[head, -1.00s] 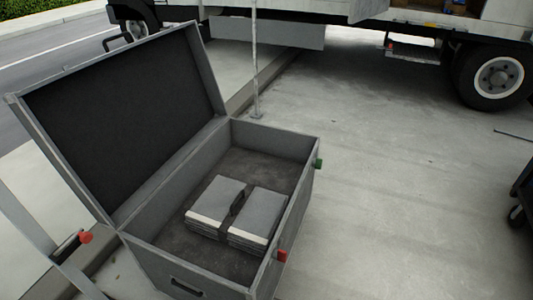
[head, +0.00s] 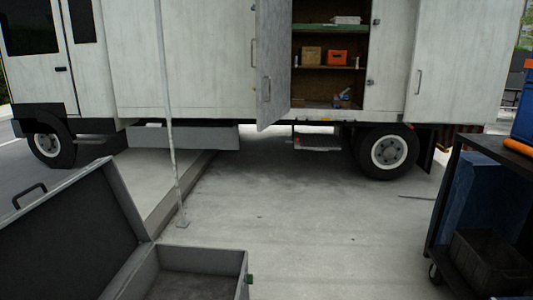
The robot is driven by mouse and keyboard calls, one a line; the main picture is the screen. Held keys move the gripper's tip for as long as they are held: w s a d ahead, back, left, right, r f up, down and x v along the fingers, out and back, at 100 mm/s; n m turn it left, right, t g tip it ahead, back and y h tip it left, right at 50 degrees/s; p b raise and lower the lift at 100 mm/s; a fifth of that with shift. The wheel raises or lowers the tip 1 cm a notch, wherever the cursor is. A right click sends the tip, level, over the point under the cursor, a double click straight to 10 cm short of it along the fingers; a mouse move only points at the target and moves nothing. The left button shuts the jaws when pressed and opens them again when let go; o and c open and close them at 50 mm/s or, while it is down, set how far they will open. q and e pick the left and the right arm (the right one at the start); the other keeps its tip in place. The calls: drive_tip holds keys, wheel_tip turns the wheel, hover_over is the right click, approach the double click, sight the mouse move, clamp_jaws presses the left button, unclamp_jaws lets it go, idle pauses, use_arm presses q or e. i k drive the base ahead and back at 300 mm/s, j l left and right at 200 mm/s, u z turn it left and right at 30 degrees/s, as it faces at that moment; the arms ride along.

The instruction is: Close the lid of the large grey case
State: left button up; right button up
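The large grey case (head: 243,271) stands on the ground at the lower left of the head view, cut off by the bottom edge. Its lid (head: 128,200) is open, tilted up and back to the left, with the dark lining showing. A handle (head: 30,194) shows at the lid's far left. A green latch piece (head: 250,279) shows on the case's right side. Only the far end of the case's inside is visible. Neither of my grippers is in view.
A white truck (head: 205,60) with an open compartment door (head: 272,65) stands behind. A thin pole (head: 169,130) rises beside a kerb just behind the case. A dark cart (head: 480,145) with a blue panel and a bin stands at right. The ground between case and cart is clear.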

sight(82, 238)
drive_tip(key=u, duration=0.9)
